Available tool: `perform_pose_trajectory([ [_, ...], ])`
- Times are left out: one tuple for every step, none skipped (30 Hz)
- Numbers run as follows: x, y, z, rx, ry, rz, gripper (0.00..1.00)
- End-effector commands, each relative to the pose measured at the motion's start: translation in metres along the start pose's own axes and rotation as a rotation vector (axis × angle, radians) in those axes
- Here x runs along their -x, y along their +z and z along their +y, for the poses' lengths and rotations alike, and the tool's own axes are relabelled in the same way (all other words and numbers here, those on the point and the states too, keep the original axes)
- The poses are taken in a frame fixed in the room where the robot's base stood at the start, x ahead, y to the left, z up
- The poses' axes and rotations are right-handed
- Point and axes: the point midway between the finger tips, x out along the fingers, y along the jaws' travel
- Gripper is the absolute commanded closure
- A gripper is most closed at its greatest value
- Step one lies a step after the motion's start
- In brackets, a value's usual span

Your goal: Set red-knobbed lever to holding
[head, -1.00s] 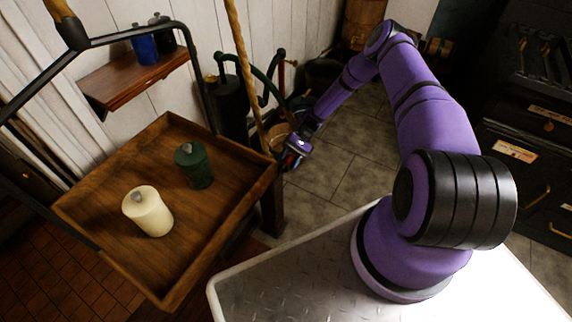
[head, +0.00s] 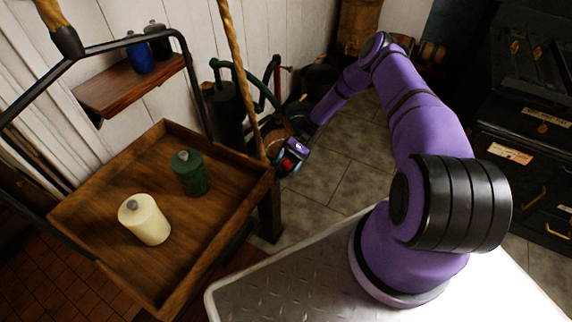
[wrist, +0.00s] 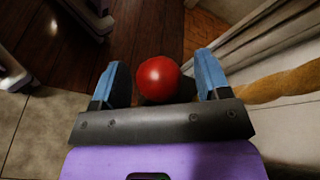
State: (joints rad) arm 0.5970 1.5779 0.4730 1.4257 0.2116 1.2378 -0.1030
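A glossy red round knob (wrist: 158,79) shows in the wrist view, between the two blue fingers of my gripper (wrist: 160,72). The fingers stand apart with a gap on each side of the knob, so they are not closed on it. The lever's shaft below the knob is hidden, so its setting cannot be told. In the head view my gripper (head: 286,162) is low, just right of the wooden tray's far right corner. A small red patch shows there, too small to tell what it is.
The wooden tray (head: 110,255) on the left holds a cream canister (head: 145,222) and a green canister (head: 190,175). A rope (head: 237,75) hangs close to my gripper's left. A wall shelf (head: 130,90) holds blue and black bottles. Dark drawers (head: 530,150) stand right; floor between is clear.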

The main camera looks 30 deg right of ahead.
Motion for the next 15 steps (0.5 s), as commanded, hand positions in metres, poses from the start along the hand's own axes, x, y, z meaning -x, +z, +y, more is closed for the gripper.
perform_pose_trajectory([
  [0.0,0.0,0.0,-0.001,0.0,-0.001,0.31],
  [0.0,0.0,0.0,-0.001,0.0,-0.001,0.31],
  [0.0,0.0,0.001,-0.001,0.0,-0.001,0.31],
  [0.0,0.0,0.001,-0.001,0.0,-0.001,0.31],
  [0.001,0.0,0.001,-0.001,0.001,-0.001,0.31],
  [0.003,0.0,0.001,-0.001,0.001,0.0,0.31],
  [0.006,0.0,0.001,-0.001,0.001,0.001,0.31],
  [0.009,0.0,0.001,-0.001,0.001,0.001,0.31],
  [0.013,0.0,0.001,-0.001,0.001,0.001,0.31],
  [0.018,0.0,0.001,-0.001,0.001,0.0,0.31],
  [0.023,0.0,0.001,-0.001,0.001,0.002,0.31],
  [0.03,0.0,0.001,-0.001,0.001,0.002,0.31],
  [0.035,0.0,0.001,-0.001,0.001,0.002,0.31],
  [0.042,-0.001,0.001,-0.001,0.001,0.003,0.31],
  [0.05,-0.001,0.001,-0.001,0.001,0.003,0.31],
])
